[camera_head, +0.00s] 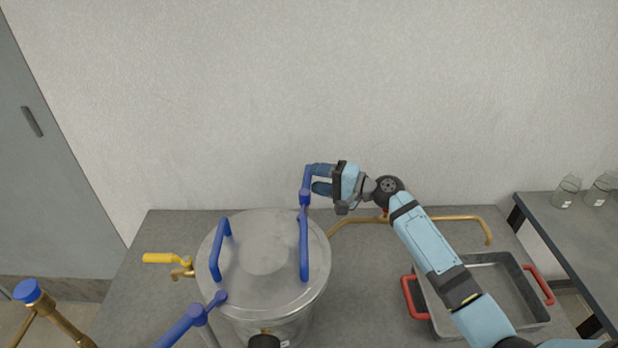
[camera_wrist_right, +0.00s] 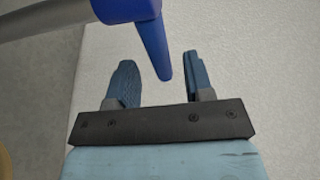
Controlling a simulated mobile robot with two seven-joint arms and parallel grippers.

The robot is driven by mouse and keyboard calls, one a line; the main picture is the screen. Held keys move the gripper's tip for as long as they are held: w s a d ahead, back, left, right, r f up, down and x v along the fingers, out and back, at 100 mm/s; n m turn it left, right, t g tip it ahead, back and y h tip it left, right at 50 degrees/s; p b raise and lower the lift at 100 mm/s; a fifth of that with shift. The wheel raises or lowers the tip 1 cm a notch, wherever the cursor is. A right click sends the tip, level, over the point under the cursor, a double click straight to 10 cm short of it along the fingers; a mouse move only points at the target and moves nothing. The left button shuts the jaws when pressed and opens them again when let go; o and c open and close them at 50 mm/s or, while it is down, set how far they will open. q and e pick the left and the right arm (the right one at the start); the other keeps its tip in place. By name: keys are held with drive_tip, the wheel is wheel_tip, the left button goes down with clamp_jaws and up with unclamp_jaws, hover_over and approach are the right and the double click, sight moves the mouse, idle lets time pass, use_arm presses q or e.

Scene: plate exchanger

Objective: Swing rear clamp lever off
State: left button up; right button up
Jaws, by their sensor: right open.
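The steel vessel (camera_head: 265,245) stands on the grey bench, its round lid carrying two blue handles. The blue rear clamp lever (camera_head: 305,182) rises at the lid's rear right edge; its tapered end (camera_wrist_right: 152,45) also shows in the right wrist view. My right gripper (camera_head: 321,179) is open behind and right of the lid, fingers pointing left at the lever. In the right wrist view, the lever's tip lies between the two open fingers (camera_wrist_right: 160,78), with a gap visible on each side. A second blue clamp lever (camera_head: 190,322) is at the front left. My left gripper is out of view.
A brass pipe (camera_head: 455,218) runs behind my right arm. A grey tray with red handles (camera_head: 533,284) sits on the bench at right, partly behind my arm. A yellow-handled valve (camera_head: 166,258) sticks out left of the vessel. Glassware stands on a side table (camera_head: 575,225).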

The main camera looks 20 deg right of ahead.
drive_tip(key=b+v, duration=0.1)
drive_tip(key=v, duration=0.9)
drive_tip(key=shift+s+d, duration=0.2)
drive_tip(key=shift+s, duration=0.1)
drive_tip(key=shift+w+r, duration=0.1)
drive_tip(key=shift+r, duration=0.05)
drive_tip(key=c, duration=0.5)
drive_tip(key=r+g, duration=0.1)
drive_tip(key=w+r+n+g, duration=0.1)
drive_tip(key=r+n, duration=0.1)
drive_tip(key=shift+w+d+r+g, duration=0.15)
drive_tip(key=shift+w+r+g, duration=0.15)
drive_tip(key=shift+g, duration=0.1)
clamp_jaws()
drive_tip(key=w+a+f+g+h+p, duration=0.1)
drive_tip(key=w+a+f+g+p, duration=0.1)
drive_tip(key=w+a, duration=0.4)
drive_tip(key=shift+a+f+n+g+h+p, duration=0.35)
drive_tip(key=shift+a+f, duration=0.3)
drive_tip(key=shift+a, duration=0.3)
